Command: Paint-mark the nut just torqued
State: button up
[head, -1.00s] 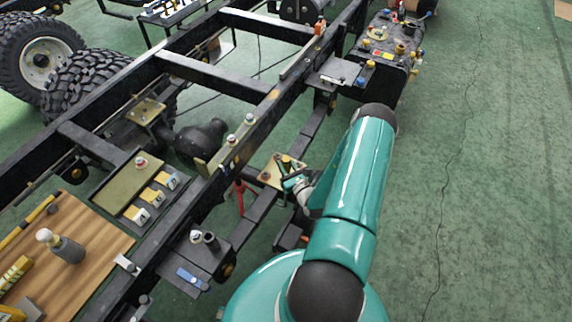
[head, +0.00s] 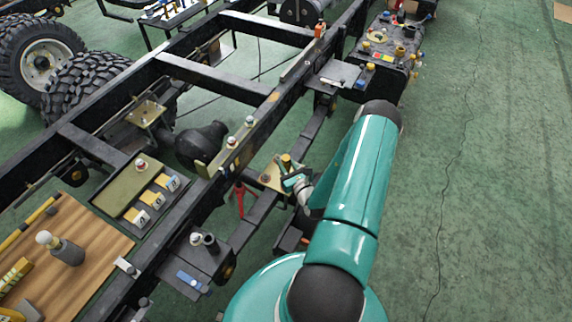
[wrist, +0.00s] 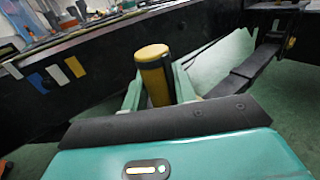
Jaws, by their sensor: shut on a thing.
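My gripper (head: 290,178) is beside the near chassis rail, over a tan plate (head: 268,180). It is shut on a yellow-topped cylinder, which looks like a paint marker (head: 286,160). In the wrist view the marker (wrist: 154,72) stands nearly upright between the pale green fingers, its yellow top up and its lower end hidden behind the gripper body. I cannot tell whether its tip touches anything. The nut cannot be made out; the gripper and marker cover part of the plate.
The black chassis rail (head: 256,130) runs diagonally close to my gripper. A red stand (head: 240,197) is below it. The green floor at right is clear.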

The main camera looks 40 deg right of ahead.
aim_at(286, 157)
jog(key=shift+r, duration=2.5)
